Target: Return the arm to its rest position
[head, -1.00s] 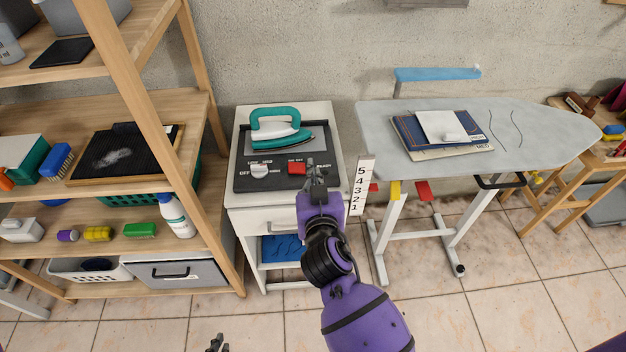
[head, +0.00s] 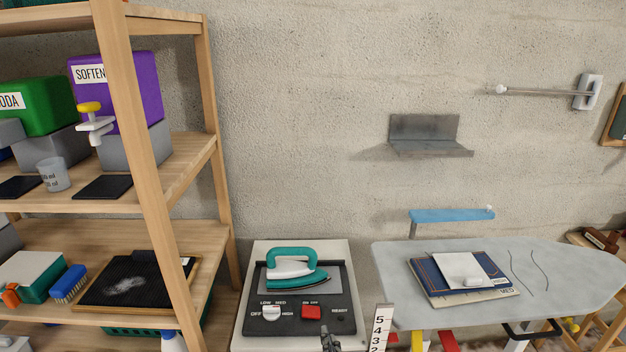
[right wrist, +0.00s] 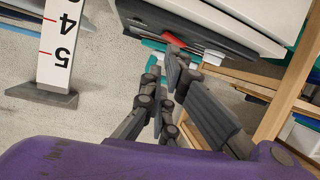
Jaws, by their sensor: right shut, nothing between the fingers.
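My right gripper (head: 330,338) shows at the bottom edge of the head view, in front of the control panel of a small white cabinet (head: 243,325). Only its tip is in that view; the rest of my right arm is below the frame. In the right wrist view the gripper (right wrist: 168,75) is shut and empty, with the cabinet just beyond its fingers. A teal iron (head: 292,267) rests on the cabinet's dark panel (head: 257,322), behind the red switch and white dial. My left gripper is not in view.
A white number scale (head: 381,325) stands just right of the gripper; it also shows in the right wrist view (right wrist: 62,40). A wooden shelf rack (head: 150,190) stands left.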

